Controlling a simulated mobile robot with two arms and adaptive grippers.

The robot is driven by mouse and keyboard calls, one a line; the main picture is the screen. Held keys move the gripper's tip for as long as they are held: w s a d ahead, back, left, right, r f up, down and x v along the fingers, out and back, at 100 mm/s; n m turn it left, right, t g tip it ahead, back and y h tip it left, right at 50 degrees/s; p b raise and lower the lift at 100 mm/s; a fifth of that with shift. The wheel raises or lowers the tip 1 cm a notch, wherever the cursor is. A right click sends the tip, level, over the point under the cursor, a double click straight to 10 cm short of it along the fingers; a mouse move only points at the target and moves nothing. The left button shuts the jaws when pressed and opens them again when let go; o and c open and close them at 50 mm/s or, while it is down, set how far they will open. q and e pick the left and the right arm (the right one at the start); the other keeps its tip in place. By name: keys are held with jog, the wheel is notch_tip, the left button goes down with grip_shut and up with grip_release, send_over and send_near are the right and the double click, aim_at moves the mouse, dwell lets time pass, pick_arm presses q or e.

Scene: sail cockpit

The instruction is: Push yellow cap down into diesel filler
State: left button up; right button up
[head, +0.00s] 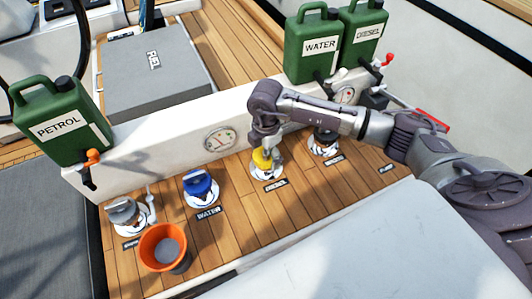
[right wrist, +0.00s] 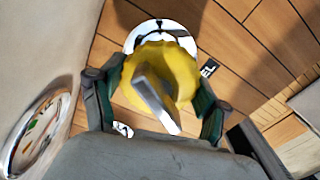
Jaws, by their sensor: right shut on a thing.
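The yellow cap (head: 262,158) is at the diesel filler's white ring (head: 266,175), on the wooden deck in the middle of the head view. In the right wrist view, the cap (right wrist: 183,68) shows a grey raised handle across its top and covers part of the white ring (right wrist: 135,40). My right gripper (head: 266,148) reaches down over the cap. Its green-padded fingers (right wrist: 155,100) stand on either side of the cap and are shut on it. I cannot tell whether the cap is seated or slightly above the filler. My left gripper is not in view.
A blue cap (head: 200,184) on the water filler, a grey cap (head: 123,211) and an orange cup (head: 163,247) are to the left. A dark cap (head: 325,140) is to the right. A white wall with a gauge (head: 220,139) runs behind. Green jerrycans (head: 318,45) stand beyond.

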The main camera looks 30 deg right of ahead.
jog(key=shift+f, duration=0.15)
jog(key=o, duration=1)
jog(key=shift+r+p, duration=4.25)
jog(key=shift+r, duration=1.3)
